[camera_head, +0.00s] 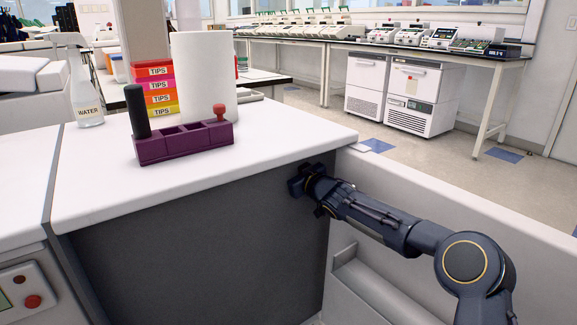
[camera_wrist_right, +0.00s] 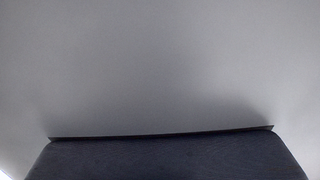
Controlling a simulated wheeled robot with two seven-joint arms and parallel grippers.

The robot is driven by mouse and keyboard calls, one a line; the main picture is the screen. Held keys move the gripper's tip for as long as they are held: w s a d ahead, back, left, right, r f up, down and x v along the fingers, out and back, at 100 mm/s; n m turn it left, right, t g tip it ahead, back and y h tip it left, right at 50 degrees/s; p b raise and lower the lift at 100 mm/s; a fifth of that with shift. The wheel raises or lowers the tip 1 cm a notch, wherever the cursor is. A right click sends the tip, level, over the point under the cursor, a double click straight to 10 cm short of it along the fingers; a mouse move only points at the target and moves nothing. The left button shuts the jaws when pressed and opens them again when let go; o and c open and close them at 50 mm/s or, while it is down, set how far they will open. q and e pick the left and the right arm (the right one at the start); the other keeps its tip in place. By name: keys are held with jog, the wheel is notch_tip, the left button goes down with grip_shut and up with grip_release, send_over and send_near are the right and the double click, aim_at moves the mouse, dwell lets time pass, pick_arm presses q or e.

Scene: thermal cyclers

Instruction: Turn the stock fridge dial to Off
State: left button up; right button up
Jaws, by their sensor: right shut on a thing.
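My right gripper (camera_head: 302,183) is at the upper right of a dark grey front panel (camera_head: 200,255), just under the white worktop's corner. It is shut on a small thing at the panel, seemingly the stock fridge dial. The gripper hides this thing, so its markings and setting cannot be read. In the right wrist view a plain grey surface (camera_wrist_right: 160,70) fills most of the picture, with the dark body of my right gripper (camera_wrist_right: 165,160) along the bottom. The fingertips do not show there. My left gripper is not in view.
The white worktop (camera_head: 290,140) above carries a purple rack (camera_head: 185,142), stacked tip boxes (camera_head: 158,90), a white cylinder (camera_head: 203,75) and a water bottle (camera_head: 86,90). A low pale wall (camera_head: 450,220) runs beside my right arm. Two white under-bench units (camera_head: 420,97) stand far back.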

jog(key=shift+n, duration=1.1)
jog(key=o, duration=1)
jog(key=v, duration=0.7)
jog(key=shift+s+d+f, duration=0.1)
jog(key=shift+s+d, duration=0.2)
